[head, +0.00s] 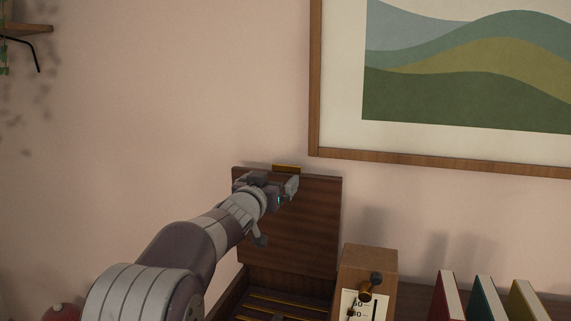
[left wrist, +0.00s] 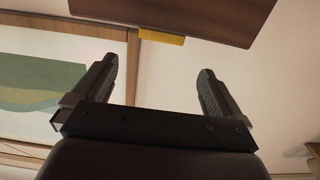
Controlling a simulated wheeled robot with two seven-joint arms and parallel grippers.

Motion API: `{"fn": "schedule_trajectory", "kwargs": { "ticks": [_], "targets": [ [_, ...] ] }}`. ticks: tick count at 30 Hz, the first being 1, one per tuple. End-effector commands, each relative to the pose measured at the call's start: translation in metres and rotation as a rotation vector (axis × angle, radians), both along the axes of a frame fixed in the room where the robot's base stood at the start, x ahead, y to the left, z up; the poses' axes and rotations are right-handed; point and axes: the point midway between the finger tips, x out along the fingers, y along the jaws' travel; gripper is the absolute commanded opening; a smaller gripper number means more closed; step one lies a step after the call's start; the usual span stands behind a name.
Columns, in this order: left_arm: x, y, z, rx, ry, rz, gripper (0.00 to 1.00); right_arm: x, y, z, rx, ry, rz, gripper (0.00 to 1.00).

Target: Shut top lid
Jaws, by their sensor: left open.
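The top lid (head: 312,225) is a dark brown wooden panel that stands raised, close to upright, at the back of a wooden box (head: 228,300). A small yellow-gold tab (head: 287,169) sits on its upper edge. In the left wrist view the lid (left wrist: 190,15) and its gold tab (left wrist: 162,37) show upside down, beyond the fingertips. My left gripper (head: 287,183) is in front of the lid's upper part in the head view. Its two fingers (left wrist: 157,78) are apart with nothing between them. My right gripper is not in view.
A small wooden case (head: 367,264) with a dial and a slider stands right of the box. Several upright books (head: 487,298) are farther right. A framed picture (head: 450,85) hangs on the wall above. A shelf (head: 25,30) is at upper left.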

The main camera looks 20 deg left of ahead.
Motion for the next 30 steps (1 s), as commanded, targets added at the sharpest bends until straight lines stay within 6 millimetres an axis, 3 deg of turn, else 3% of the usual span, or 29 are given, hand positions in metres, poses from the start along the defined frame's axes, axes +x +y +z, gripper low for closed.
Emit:
{"fn": "schedule_trajectory", "kwargs": {
  "ticks": [6,12,18,26,27,30],
  "targets": [
    [0.059,0.003,0.007,0.000,0.004,0.001,1.00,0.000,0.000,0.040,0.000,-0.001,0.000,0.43],
    [0.095,0.006,0.005,0.002,0.003,0.002,1.00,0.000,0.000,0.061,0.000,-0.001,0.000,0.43],
    [0.108,0.006,0.002,0.002,0.002,0.002,1.00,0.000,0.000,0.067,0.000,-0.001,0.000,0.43],
    [0.109,0.006,0.000,0.003,0.002,0.003,1.00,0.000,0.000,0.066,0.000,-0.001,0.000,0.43],
    [0.109,0.006,0.000,0.003,0.002,0.003,0.94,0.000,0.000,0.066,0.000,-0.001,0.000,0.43],
    [0.109,0.007,0.000,0.003,0.002,0.003,0.61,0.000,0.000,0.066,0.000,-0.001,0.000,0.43]
  ]
}}
